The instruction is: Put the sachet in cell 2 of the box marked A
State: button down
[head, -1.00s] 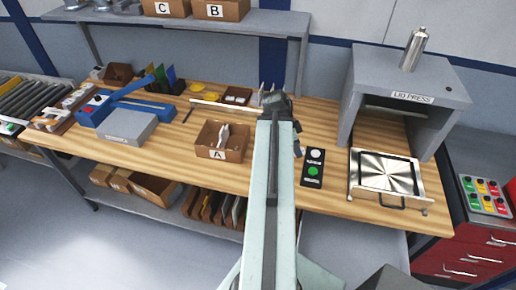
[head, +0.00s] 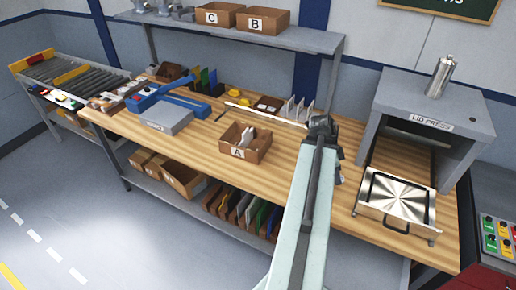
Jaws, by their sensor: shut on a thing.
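The open brown cardboard box marked A (head: 256,155) stands on the wooden bench, left of my gripper. Pale flat pieces stand up inside it; its cells and their numbers cannot be made out. My gripper (head: 322,124) is over the bench, to the right of box A and apart from it. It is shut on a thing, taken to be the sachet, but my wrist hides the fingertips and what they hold. Several pale upright packets (head: 298,110) stand at the back of the bench, just behind my gripper; whether they are sachets is unclear.
The lid press (head: 440,100) stands at the right, with a shiny metal plate (head: 397,197) in front. A blue lever tool (head: 170,100) and a grey block (head: 168,119) are at the left. Boxes C (head: 212,17) and B (head: 262,20) sit on the shelf. Bench is clear in front of box A.

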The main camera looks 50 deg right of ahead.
aim_at(257, 150)
jog(key=u, duration=0.2)
jog(key=i, duration=0.9)
jog(key=z, duration=0.25)
